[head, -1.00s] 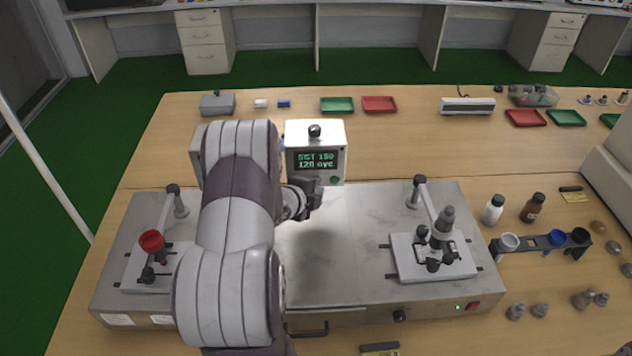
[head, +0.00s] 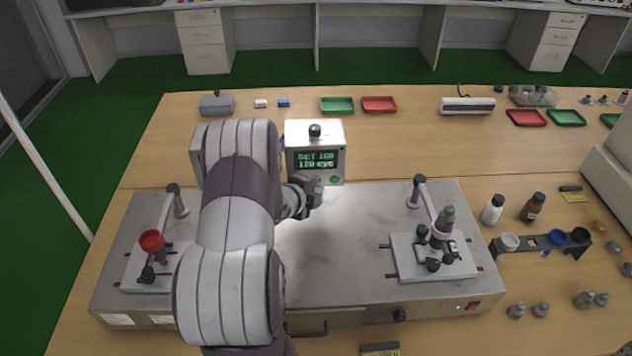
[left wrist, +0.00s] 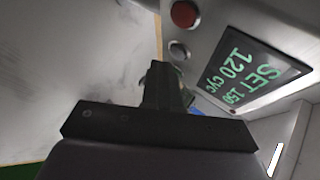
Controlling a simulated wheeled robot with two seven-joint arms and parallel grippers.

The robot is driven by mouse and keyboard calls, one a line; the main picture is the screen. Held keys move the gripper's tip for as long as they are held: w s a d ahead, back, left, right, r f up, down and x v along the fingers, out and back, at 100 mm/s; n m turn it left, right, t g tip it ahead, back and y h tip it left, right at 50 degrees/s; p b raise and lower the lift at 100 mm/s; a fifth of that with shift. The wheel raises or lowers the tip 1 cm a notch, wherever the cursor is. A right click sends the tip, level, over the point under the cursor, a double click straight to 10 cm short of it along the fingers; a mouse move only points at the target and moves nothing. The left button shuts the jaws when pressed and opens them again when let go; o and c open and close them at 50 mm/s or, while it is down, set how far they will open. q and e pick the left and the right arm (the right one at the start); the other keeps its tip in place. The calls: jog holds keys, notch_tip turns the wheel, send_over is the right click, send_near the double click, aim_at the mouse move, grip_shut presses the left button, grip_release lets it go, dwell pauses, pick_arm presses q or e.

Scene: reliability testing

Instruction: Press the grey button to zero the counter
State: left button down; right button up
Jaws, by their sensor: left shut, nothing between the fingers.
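The counter (head: 303,135) is a white box with a dark display (head: 316,160) reading SET 150 and 120 cyc. In the left wrist view the display (left wrist: 250,78) lies at the upper right. The grey button (left wrist: 179,50) is on the counter's front face, beside a red button (left wrist: 185,13). My left gripper (head: 315,187) is shut and empty, low in front of the counter. In the left wrist view its fingertips (left wrist: 162,72) are just below the grey button; I cannot tell whether they touch it. In the head view the gripper hides the grey button. My right gripper is out of view.
A green button (head: 336,180) shows at the counter's lower right. The metal test bench (head: 330,260) spreads below, with a red-cupped fixture (head: 151,241) at left and another fixture (head: 436,240) at right. Its middle surface is clear.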

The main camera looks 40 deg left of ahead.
pick_arm(q)
jog(key=shift+w+a, duration=0.2)
jog(key=shift+w+a, duration=0.2)
jog(key=shift+w, duration=0.1)
dwell(0.8)
jog(key=shift+s+d, duration=0.1)
jog(key=shift+s, duration=0.05)
jog(key=shift+s+d+b, duration=0.3)
jog(key=shift+s+d, duration=0.1)
jog(key=shift+s, duration=0.1)
jog(key=shift+s+d, duration=1.6)
jog(key=shift+s, duration=0.3)
